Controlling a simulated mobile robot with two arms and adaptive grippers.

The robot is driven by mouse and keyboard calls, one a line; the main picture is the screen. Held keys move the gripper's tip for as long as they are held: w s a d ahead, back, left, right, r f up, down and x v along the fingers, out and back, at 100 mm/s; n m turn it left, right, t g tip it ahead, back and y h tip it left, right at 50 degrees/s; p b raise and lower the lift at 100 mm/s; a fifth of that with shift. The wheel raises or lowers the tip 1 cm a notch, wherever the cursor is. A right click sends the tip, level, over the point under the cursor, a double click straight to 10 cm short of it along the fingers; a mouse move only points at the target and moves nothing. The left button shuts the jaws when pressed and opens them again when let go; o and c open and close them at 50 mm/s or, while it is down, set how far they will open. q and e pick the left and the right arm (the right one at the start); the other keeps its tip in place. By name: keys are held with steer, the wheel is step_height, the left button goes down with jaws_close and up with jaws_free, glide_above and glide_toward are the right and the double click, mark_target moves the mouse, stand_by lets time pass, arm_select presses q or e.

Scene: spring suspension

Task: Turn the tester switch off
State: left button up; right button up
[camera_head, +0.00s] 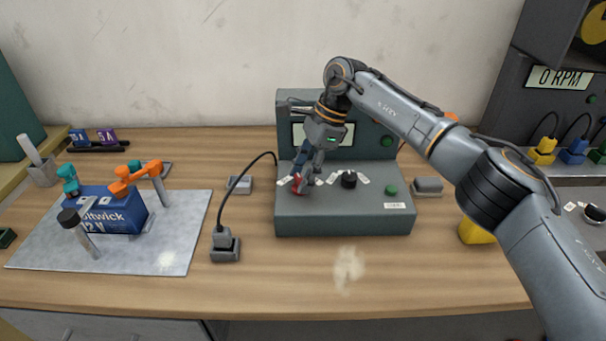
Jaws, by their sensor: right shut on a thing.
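The tester (345,216) is a grey-green box with a raised back panel, standing in the middle of the workbench. A red switch (299,185) sits at the left of its sloped top. My right gripper (302,178) points down from above and is shut on the red switch. The exact position of the switch is partly hidden by the fingers. A black knob (349,180) and a green button or lamp (391,190) are to its right. The display (298,134) on the back panel is mostly hidden behind my right gripper. My left gripper is not in view.
A blue battery (118,215) with orange and teal clamps stands on a metal plate (170,258) at the left. A black cable runs from the tester to a grey plug block (225,247). A yellow object (475,232) is under my right arm.

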steer(key=n, duration=0.2)
steer(key=n+g+h+p, duration=0.1)
steer(key=n, duration=0.1)
steer(key=shift+w+a+n+g, duration=0.1)
steer(key=shift+w+n+g, duration=0.05)
steer(key=shift+n+g, duration=0.2)
steer(key=shift+n, duration=0.35)
steer(key=o, duration=1.1)
steer(key=shift+o, duration=0.2)
